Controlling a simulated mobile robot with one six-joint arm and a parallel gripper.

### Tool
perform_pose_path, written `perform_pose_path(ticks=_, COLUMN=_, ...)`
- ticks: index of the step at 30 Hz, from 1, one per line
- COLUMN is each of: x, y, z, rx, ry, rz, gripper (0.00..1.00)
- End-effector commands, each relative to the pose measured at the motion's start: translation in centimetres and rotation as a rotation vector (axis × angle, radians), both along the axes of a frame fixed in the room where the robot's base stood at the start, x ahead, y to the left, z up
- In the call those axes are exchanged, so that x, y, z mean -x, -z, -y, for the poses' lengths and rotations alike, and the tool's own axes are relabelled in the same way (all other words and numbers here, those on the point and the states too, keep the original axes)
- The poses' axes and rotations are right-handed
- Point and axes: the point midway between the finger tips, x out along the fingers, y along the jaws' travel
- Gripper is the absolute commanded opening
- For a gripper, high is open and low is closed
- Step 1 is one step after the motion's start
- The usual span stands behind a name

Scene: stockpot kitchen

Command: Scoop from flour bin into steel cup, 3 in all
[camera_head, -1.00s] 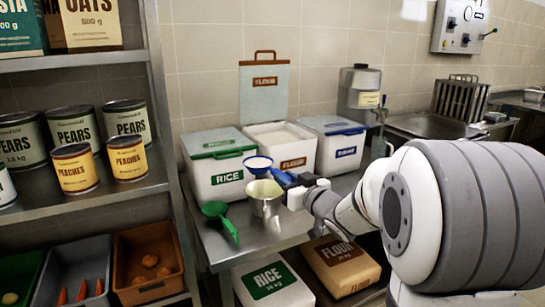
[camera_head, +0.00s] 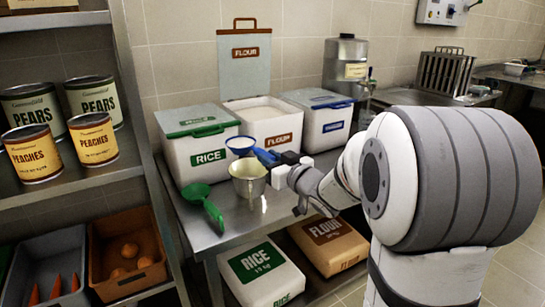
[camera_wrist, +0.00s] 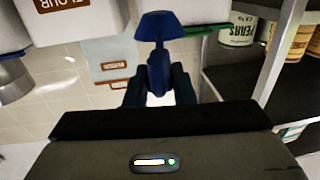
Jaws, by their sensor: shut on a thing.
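The white flour bin (camera_head: 284,139) stands open on the steel counter, with pale flour inside. Its lid (camera_head: 245,55), marked FLOUR, stands upright behind it. My gripper (camera_head: 278,159) is shut on the handle of a blue scoop (camera_head: 240,143). The blue scoop (camera_wrist: 158,27) also shows between my fingers (camera_wrist: 160,82) in the wrist view.
A rice bin (camera_head: 200,160) with a green lid is left of the flour bin, and a blue-lidded bin (camera_head: 330,125) is right. A green scoop (camera_head: 205,203) lies left of the cup. A shelf rack (camera_head: 160,190) stands at the left. Sacks (camera_head: 262,275) lie below the counter.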

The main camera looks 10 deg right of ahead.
Motion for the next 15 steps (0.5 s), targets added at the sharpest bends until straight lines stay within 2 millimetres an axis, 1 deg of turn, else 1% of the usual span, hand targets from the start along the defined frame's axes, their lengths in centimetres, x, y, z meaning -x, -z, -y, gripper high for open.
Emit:
perform_pose_path(ticks=1, x=0.0, y=0.6, z=-0.1, rx=0.0, ry=-0.001, rz=0.001, gripper=0.0)
perform_pose_path(ticks=4, x=0.0, y=1.3, z=-0.1, rx=0.0, ry=-0.002, rz=0.001, gripper=0.0)
perform_pose_path(ticks=6, x=0.0, y=0.6, z=-0.1, rx=-0.026, ry=-0.002, rz=-0.011, gripper=0.0)
perform_pose_path(ticks=15, x=-0.1, y=0.1, z=0.1, rx=-0.154, ry=-0.003, rz=-0.068, gripper=0.0)
